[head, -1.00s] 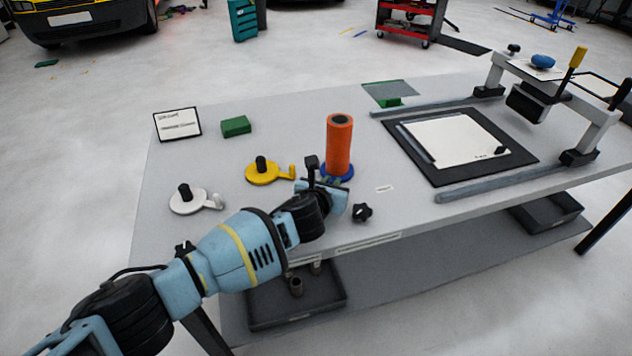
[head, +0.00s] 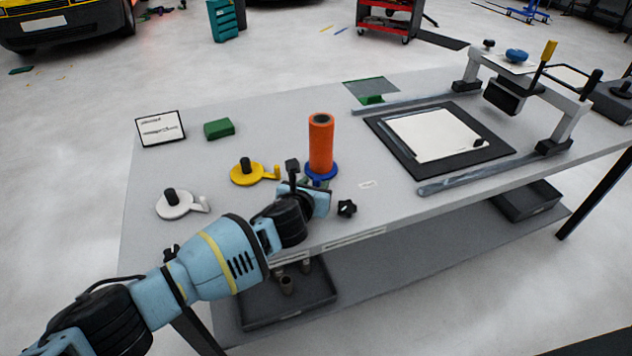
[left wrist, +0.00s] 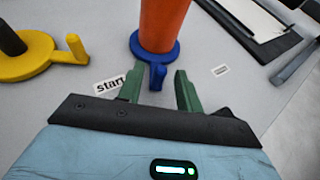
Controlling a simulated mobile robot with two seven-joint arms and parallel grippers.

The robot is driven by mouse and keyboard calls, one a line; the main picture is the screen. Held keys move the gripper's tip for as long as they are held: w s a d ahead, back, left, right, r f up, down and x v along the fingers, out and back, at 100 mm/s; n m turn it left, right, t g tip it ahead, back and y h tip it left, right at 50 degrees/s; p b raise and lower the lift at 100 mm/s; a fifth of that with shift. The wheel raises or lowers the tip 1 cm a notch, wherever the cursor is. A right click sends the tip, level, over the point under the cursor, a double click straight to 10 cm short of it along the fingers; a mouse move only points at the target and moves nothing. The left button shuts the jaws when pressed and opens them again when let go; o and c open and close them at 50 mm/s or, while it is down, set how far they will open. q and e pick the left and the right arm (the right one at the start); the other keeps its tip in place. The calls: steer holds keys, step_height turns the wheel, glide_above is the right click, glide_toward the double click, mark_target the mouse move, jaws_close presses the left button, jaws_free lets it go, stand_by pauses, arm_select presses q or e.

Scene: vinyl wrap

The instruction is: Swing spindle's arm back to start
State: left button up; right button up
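The spindle is an orange roll (head: 321,143) standing upright on a blue round base (head: 329,171). In the left wrist view the roll (left wrist: 164,22) is cut off at the top, and the blue arm (left wrist: 157,76) with its upright peg juts from the base toward my gripper. A "start" label (left wrist: 108,84) lies on the table left of that arm. My left gripper (left wrist: 157,77) is open, its green fingers on either side of the blue arm's end, with gaps on both sides. In the head view my left gripper (head: 308,186) hides the blue arm. My right gripper is not in view.
A yellow disc (head: 246,174) and a white disc (head: 174,206), each with an arm, sit left of the spindle. A black knob (head: 347,208) lies near the front edge. A framed mat (head: 410,165) and gantry (head: 570,115) stand right. A green block (head: 219,129) lies behind.

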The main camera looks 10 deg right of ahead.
arm_select(q)
steer(key=v, duration=0.2)
steer(key=p+v, duration=0.1)
steer(key=v, duration=0.1)
steer(key=shift+w+r, duration=0.15)
steer(key=shift+r, duration=0.1)
steer(key=shift+v, duration=0.85)
steer(key=shift+f, duration=0.25)
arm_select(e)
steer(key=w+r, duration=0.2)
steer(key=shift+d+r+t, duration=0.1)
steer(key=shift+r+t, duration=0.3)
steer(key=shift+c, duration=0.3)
